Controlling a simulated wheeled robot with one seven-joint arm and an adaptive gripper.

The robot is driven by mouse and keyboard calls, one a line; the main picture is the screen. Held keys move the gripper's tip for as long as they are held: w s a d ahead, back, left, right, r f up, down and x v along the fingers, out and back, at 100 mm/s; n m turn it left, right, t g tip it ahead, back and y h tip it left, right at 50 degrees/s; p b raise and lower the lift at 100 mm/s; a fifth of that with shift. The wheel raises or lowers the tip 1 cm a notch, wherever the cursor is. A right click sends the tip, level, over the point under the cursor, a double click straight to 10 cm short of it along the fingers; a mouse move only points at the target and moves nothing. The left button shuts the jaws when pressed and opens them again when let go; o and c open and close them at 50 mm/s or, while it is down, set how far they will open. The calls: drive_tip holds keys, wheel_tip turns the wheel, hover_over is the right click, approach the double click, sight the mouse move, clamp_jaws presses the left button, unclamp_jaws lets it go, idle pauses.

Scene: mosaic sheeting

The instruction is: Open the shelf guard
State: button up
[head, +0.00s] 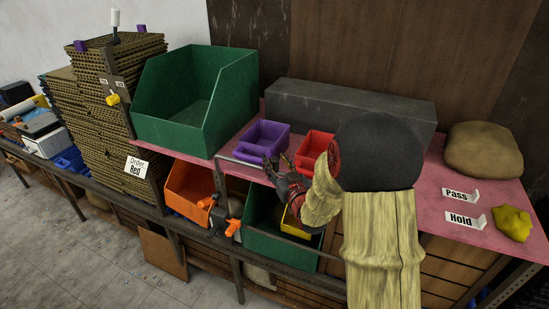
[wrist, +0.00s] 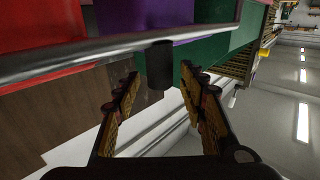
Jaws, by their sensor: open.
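The shelf guard (head: 240,163) looks like a grey metal bar along the front edge of the pink shelf, before the purple bin. In the wrist view the bar (wrist: 70,60) crosses the upper part of the picture. A short dark cylinder (wrist: 159,66) sticks out from the bar like a grip. My gripper (head: 274,166) is at the bar's right part in the head view, and my arm hides what lies beyond. In the wrist view my gripper (wrist: 157,88) is open, its fingertips on either side of the cylinder's lower end. No contact is visible.
A purple bin (head: 262,139), a red bin (head: 316,146) and a large green bin (head: 190,110) stand on the pink shelf (head: 448,214). Below are an orange bin (head: 187,190) and a dark green bin (head: 272,247). Stacked trays (head: 120,130) stand left. Floor is clear front left.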

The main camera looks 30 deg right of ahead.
drive_tip(key=shift+w, duration=0.55)
drive_tip(key=c, duration=0.3)
drive_tip(key=c, duration=0.8)
